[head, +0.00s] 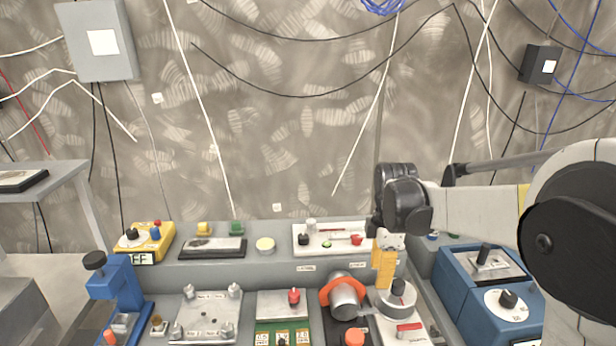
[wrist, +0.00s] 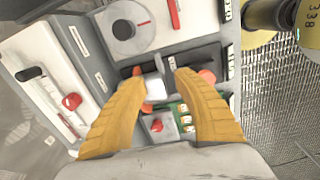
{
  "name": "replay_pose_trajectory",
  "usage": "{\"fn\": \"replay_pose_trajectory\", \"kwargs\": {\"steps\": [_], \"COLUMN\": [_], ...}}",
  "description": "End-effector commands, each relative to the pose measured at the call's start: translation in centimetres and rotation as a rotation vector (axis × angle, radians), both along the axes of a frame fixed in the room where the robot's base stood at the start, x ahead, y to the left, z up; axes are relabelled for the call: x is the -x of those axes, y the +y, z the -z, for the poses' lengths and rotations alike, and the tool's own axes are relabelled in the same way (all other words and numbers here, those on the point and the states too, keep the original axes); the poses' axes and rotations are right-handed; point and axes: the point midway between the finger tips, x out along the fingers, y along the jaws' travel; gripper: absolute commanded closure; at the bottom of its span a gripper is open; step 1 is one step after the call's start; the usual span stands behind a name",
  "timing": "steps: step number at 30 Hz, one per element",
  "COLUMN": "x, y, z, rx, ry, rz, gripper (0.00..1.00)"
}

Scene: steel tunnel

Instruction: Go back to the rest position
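My gripper (head: 385,285) has yellow fingers and points down over the right part of the grey control panel (head: 290,268). It is in front of the white board and near the grey dial (head: 398,293). In the wrist view my gripper (wrist: 166,76) has its two fingertips apart, with a gap between them. A silver cylinder (wrist: 155,88) shows beyond that gap. In the head view this silver cylinder (head: 346,298), with an orange collar, sits left of and below the fingers. I see nothing held. The rest position is not marked in either view.
A white board with a red knob (head: 356,239) stands behind the gripper. A blue box (head: 490,285) with black knobs is at the right, and a blue vise-like device (head: 118,285) at the left. Cables hang on the back wall. The space above the panel's left half is clear.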

Motion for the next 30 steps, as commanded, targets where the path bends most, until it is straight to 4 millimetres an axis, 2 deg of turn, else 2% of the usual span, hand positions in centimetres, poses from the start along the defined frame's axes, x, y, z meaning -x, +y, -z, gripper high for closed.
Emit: {"fn": "replay_pose_trajectory", "kwargs": {"steps": [3, 9, 13, 18, 24, 30], "x": [3.3, 9.7, 13.9, 18.4, 21.1, 21.6], "y": [0.6, 1.5, 2.0, 2.5, 2.8, 2.9], "z": [-2.8, -6.1, -6.8, -6.3, -5.1, -4.8], "rx": [-0.013, -0.092, -0.182, -0.327, -0.455, -0.489], "ry": [-0.077, -0.234, -0.326, -0.415, -0.461, -0.469], "rz": [0.192, 0.595, 0.852, 1.150, 1.358, 1.408], "gripper": [0.64, 0.64, 0.64, 0.64, 0.64, 0.64]}}
